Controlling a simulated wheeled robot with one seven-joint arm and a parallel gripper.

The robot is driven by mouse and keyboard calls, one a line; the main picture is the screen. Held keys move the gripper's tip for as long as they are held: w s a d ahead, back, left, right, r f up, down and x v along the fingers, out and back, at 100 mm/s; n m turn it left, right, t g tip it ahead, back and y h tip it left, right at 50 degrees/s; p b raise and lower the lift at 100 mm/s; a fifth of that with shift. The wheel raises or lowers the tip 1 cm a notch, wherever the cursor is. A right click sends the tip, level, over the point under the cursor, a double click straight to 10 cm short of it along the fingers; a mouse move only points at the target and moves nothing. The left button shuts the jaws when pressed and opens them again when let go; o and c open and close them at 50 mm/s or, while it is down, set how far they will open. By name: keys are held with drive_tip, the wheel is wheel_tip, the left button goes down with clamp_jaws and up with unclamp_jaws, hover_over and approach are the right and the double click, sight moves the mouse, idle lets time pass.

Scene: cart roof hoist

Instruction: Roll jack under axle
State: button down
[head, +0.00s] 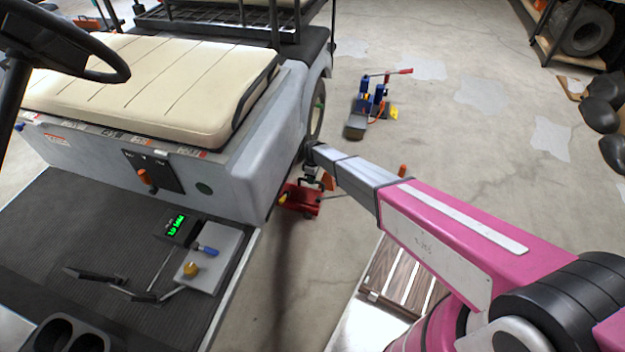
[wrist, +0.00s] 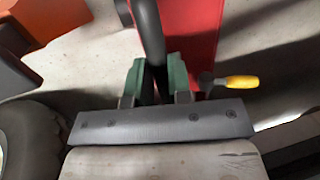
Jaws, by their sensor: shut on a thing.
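The red jack (head: 303,200) is low on the floor beside the cart's rear side. In the wrist view its red body (wrist: 197,35) is beyond the fingers, with a yellow-gripped lever (wrist: 240,82) at its right. My gripper (head: 313,168) reaches down to the jack. In the wrist view my gripper (wrist: 158,80) is shut on a dark handle bar (wrist: 150,30) between green finger pads. The axle is hidden by the cart body.
A dark tyre (wrist: 28,140) is close at left in the wrist view. Shelves and black objects (head: 600,100) line the right. Open concrete floor (head: 470,130) lies between.

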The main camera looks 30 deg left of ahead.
drive_tip(key=c, duration=1.1)
unclamp_jaws()
drive_tip(key=shift+s+a, duration=0.1)
drive_tip(key=shift+a, duration=0.25)
drive_tip(key=shift+o, duration=0.2)
drive_tip(key=shift+d+r, duration=0.1)
drive_tip(key=shift+r, duration=0.45)
wheel_tip(320, 180, up, 10)
drive_tip(key=w, duration=0.2)
drive_tip(key=shift+a+f, duration=0.2)
drive_tip(key=shift+a, duration=0.05)
